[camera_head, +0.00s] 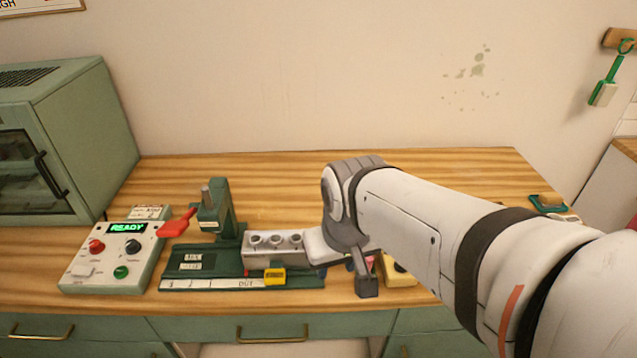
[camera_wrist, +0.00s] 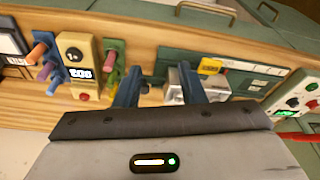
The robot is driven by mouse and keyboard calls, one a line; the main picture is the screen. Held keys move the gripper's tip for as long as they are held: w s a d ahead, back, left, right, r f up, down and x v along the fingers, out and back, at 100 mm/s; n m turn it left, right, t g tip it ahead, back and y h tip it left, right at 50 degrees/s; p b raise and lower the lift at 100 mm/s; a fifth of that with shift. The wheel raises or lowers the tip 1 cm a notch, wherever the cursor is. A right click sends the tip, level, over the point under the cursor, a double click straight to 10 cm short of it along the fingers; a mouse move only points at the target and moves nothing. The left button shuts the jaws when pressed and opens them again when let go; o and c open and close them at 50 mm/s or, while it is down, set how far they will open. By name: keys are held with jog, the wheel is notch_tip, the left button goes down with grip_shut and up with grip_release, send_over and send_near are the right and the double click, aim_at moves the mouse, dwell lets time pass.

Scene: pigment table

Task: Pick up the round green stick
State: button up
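My gripper (camera_wrist: 158,70) is open, with its two blue-grey fingers apart and wooden table showing between them. In the wrist view, a green holder (camera_wrist: 115,46) stands just left of the fingers, with a small pinkish stick and some green on it. I cannot tell for certain which piece is the round green stick. Another holder (camera_wrist: 42,37) further left carries orange, purple and blue sticks. In the head view, my gripper (camera_head: 367,285) is low over the table front, and my arm hides most of the sticks.
A yellow box with round buttons (camera_wrist: 76,58) stands between the two holders. A grey block with round holes (camera_head: 272,250) and a green press stand (camera_head: 222,212) are left of my gripper. A control box (camera_head: 115,258) reading READY is further left, beside a green oven (camera_head: 65,140).

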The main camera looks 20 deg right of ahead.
jog(key=shift+o, duration=0.5)
jog(key=shift+a, duration=0.15)
jog(key=w+d+f+g+p, duration=0.1)
jog(key=w+d+p, duration=0.2)
jog(key=w+d, duration=0.1)
jog(key=w+d+f+p, duration=0.1)
jog(key=w+d+p, duration=0.3)
jog(key=w+d+f+g+p, duration=0.1)
jog(key=w+d+p, duration=0.2)
jog(key=w+d, duration=0.1)
jog(key=shift+w+d+f+g, duration=0.1)
jog(key=shift+w+f+g, duration=0.1)
jog(key=shift+f+g, duration=0.1)
jog(key=shift+w+d+f, duration=0.1)
jog(key=shift+d+f, duration=0.05)
jog(key=shift+f, duration=0.15)
jog(key=shift+f+p, duration=1.1)
jog(key=shift+f, duration=2.7)
grip_shut()
